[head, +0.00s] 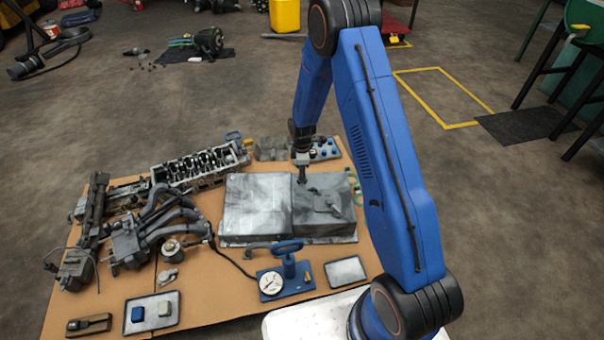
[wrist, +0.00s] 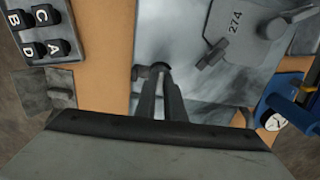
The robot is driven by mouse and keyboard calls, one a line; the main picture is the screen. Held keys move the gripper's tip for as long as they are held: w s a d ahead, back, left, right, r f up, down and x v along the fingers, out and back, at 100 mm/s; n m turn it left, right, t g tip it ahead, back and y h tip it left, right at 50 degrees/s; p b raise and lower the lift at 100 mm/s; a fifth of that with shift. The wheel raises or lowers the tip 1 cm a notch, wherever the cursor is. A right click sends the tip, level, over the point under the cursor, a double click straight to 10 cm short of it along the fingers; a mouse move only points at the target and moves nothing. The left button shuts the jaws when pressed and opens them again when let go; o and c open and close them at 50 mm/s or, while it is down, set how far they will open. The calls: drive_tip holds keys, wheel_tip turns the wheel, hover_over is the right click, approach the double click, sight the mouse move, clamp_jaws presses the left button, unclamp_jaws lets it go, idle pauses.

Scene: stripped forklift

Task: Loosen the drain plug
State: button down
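A grey metal pan (head: 255,207) with a scuffed top lies on the brown board. Its top also fills the middle of the wrist view (wrist: 205,90). A small dark drain plug (wrist: 153,70) sits on it near the pan's edge. My gripper (head: 302,180) points straight down onto the pan. In the wrist view its two fingers (wrist: 160,82) are close together, with their tips at the plug; they appear shut on it and partly hide it. A raised plate marked 274 (wrist: 236,38) with a dark lever (wrist: 211,55) lies to the right of the fingers.
A tray of lettered blocks (wrist: 40,50) is beside the pan. In the head view, a cylinder head (head: 200,167) and hoses (head: 165,215) lie left. A blue gauge stand (head: 287,272) and small trays (head: 345,271) stand in front.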

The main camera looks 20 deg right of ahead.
drive_tip(key=n, duration=0.4)
drive_tip(key=shift+n, duration=1.2)
drive_tip(key=n, duration=0.3)
drive_tip(key=shift+r, duration=0.1)
drive_tip(key=shift+n, duration=1.7)
